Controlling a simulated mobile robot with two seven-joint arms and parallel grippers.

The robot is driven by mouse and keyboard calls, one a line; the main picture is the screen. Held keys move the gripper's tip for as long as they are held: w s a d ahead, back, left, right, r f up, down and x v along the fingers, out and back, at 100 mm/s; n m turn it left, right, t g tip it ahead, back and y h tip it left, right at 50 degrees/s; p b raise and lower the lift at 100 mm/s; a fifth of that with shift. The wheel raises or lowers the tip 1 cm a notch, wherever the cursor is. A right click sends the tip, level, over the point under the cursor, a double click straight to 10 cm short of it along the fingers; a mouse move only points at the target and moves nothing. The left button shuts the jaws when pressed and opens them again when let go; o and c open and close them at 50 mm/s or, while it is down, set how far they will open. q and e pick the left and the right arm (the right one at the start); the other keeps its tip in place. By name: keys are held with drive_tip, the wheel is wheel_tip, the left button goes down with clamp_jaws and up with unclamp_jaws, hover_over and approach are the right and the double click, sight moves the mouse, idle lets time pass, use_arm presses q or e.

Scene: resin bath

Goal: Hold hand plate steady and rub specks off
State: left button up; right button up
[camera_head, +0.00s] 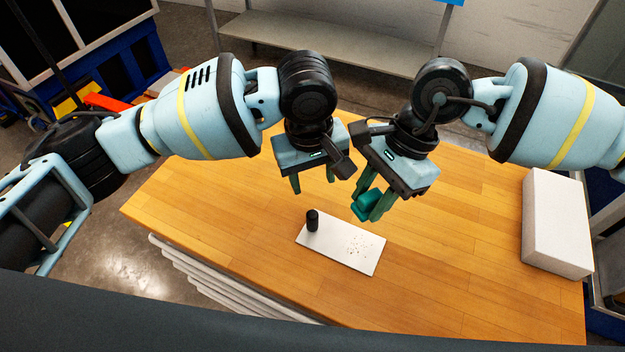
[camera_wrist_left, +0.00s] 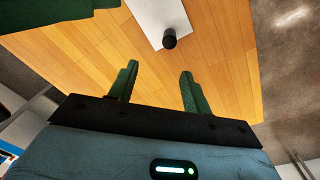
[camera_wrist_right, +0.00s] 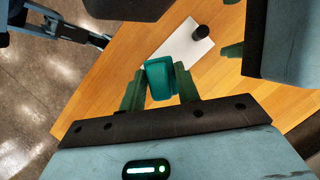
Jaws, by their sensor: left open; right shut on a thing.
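The hand plate, a flat white board (camera_head: 333,252) with a short black upright knob (camera_head: 312,220) near its left end, lies on the wooden table. Dark specks (camera_head: 357,246) are scattered on its right half. My left gripper (camera_head: 312,187) is open and empty above the table, behind the plate; the knob (camera_wrist_left: 169,39) shows beyond its fingers in the left wrist view. My right gripper (camera_head: 378,210) is shut on a teal block (camera_head: 366,205), held above the table behind the plate's right part. The block also shows between the fingers in the right wrist view (camera_wrist_right: 160,80).
The wooden table (camera_head: 460,260) is clear around the plate. A large white block (camera_head: 556,222) stands at its right edge. My two wrists are close together over the table. A grey shelf (camera_head: 325,42) stands beyond the table.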

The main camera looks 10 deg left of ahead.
sight(312, 213)
use_arm(q)
drive_tip(key=shift+s+f+g, duration=0.1)
drive_tip(key=shift+s+g, duration=0.2)
drive_tip(key=shift+s, duration=0.35)
drive_tip(key=shift+f, duration=6)
drive_tip(key=shift+c, duration=0.4)
clamp_jaws()
unclamp_jaws()
